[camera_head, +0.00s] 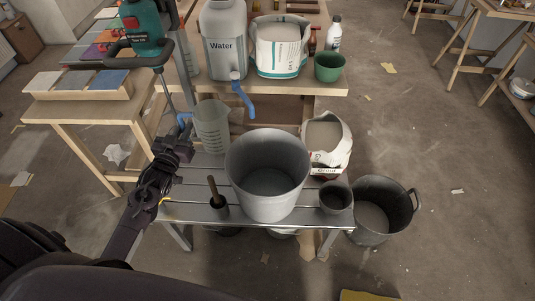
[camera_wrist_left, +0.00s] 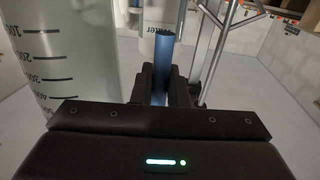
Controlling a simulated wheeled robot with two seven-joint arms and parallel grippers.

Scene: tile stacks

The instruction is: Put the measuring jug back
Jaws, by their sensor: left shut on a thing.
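The measuring jug (camera_head: 212,128) is translucent with dark graduation marks. It stands upright at the back left of the slatted bench; I cannot tell whether its base touches the slats. My left gripper (camera_head: 184,132) is at the jug's left side, shut on its blue handle. In the left wrist view the jug (camera_wrist_left: 65,55) fills the left side, and the blue handle (camera_wrist_left: 163,70) stands between the fingers of my left gripper (camera_wrist_left: 163,92). My right gripper is not in view.
Behind are a water canister (camera_head: 222,45) and an open bag (camera_head: 326,140). The teal mixer (camera_head: 143,25) hangs close left.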

